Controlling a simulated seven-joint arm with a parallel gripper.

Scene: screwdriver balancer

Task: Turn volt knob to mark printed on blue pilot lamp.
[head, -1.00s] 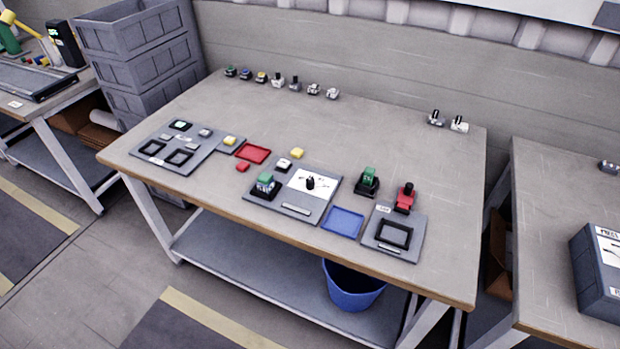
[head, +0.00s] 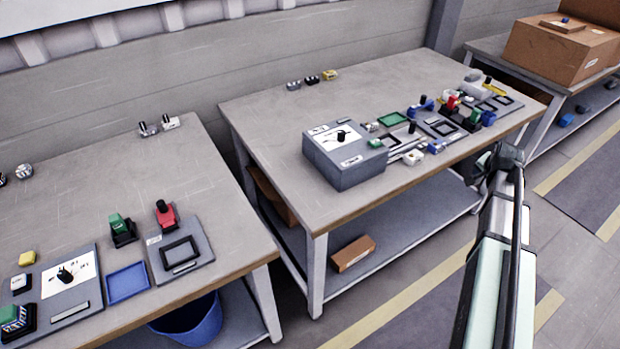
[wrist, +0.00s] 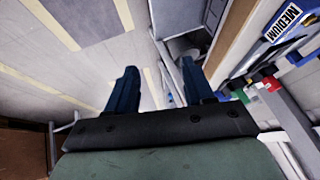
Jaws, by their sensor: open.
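One black knob (head: 341,135) stands on a white dial plate on the sloped top of a grey box on the right table. Another black knob (head: 64,275) stands on a white dial on a grey panel on the left table. The lettering is too small to tell which is the volt knob. Small blue parts (head: 427,103) sit among the right table's boards; I cannot tell which is the pilot lamp or read its mark. My gripper (wrist: 160,75) is open and empty in the wrist view, its dark blue fingers apart, off the table's edge. The wrist view shows neither knob.
A green tray (head: 392,119) and several coloured parts crowd the right table's front. A blue tray (head: 127,282) lies on the left table. A cardboard box (head: 560,45) stands at the far right. The right table's back left is mostly clear.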

